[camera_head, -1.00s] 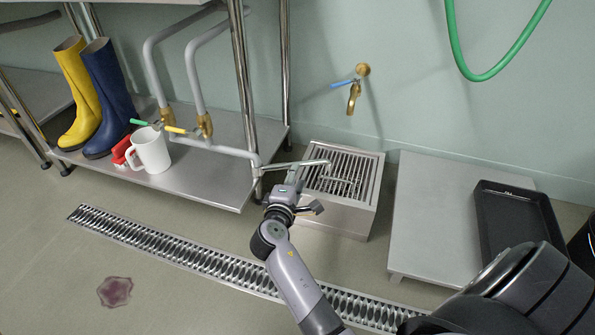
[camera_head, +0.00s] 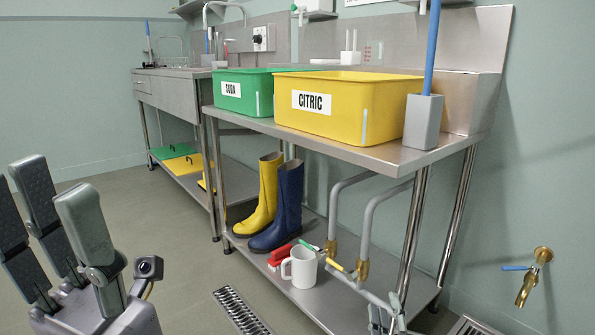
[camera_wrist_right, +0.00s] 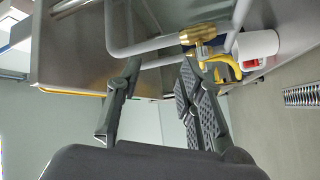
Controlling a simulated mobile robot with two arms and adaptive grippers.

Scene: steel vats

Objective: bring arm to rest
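The task names no object, only the arm. My right gripper (camera_head: 389,312) shows small at the bottom of the head view, in front of the grey pipes under the steel table. In the right wrist view the right gripper (camera_wrist_right: 160,75) has its dark fingers apart with nothing between them. Pipes and a brass valve (camera_wrist_right: 198,34) with a yellow handle lie beyond the fingertips. My left gripper (camera_head: 52,185) stands large at the lower left of the head view, fingers up, spread and empty. The rest of both arms is out of view.
Grey pipes (camera_head: 367,218) and a table leg (camera_head: 412,235) stand close to the right gripper. A white mug (camera_head: 300,267) and blue boot (camera_head: 287,208) are on the lower shelf. Green (camera_head: 245,92) and yellow (camera_head: 345,107) tubs stand above. Open floor lies left.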

